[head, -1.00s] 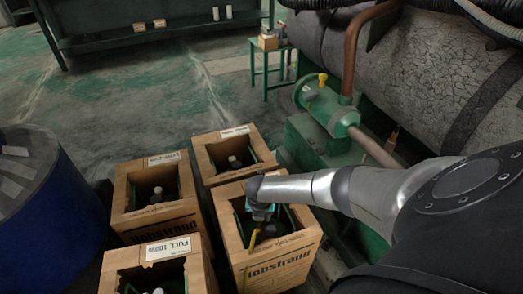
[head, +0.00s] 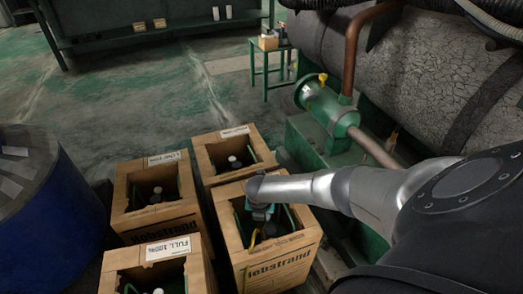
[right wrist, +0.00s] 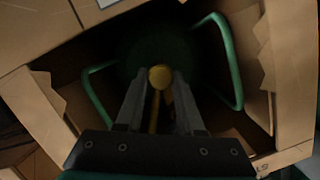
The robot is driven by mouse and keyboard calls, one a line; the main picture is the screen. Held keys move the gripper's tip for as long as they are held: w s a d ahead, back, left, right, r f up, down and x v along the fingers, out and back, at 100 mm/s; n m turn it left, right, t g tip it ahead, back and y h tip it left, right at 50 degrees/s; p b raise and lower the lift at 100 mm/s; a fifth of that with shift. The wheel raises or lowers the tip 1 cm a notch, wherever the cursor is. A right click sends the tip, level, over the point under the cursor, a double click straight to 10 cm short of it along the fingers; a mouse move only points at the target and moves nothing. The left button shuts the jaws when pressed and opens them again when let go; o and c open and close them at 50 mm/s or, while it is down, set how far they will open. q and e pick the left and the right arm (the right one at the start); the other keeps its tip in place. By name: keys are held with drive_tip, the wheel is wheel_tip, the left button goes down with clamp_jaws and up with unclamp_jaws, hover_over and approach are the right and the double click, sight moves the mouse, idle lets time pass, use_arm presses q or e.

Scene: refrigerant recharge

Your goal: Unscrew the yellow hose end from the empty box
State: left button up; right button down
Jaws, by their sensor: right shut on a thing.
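The box with the hose (head: 285,262) is an open cardboard carton at the front right of the box group in the head view. Inside it stands a dark cylinder with green handle bars (right wrist: 232,62). The yellow hose end (right wrist: 160,76) is a round yellow knob at the cylinder's top, with the yellow hose running back from it. My right gripper (right wrist: 161,84) reaches down into this box and is shut on the hose end, one finger on each side. In the head view the hose (head: 253,240) shows only partly below my wrist. My left gripper is not in view.
Several more open cartons stand close by, including one marked FULL (head: 168,249) at the front. A blue drum (head: 45,215) is at the left. Green machinery with a valve (head: 323,108) stands at the right. The floor behind the boxes is clear.

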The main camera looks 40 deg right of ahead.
drive_tip(key=shift+d+n+b, duration=0.15)
drive_tip(key=shift+n+b, duration=0.2)
drive_tip(key=shift+n, duration=0.75)
drive_tip(key=shift+s+n+y, duration=0.1)
drive_tip(key=shift+n+y, duration=0.2)
drive_tip(key=shift+n, duration=0.5)
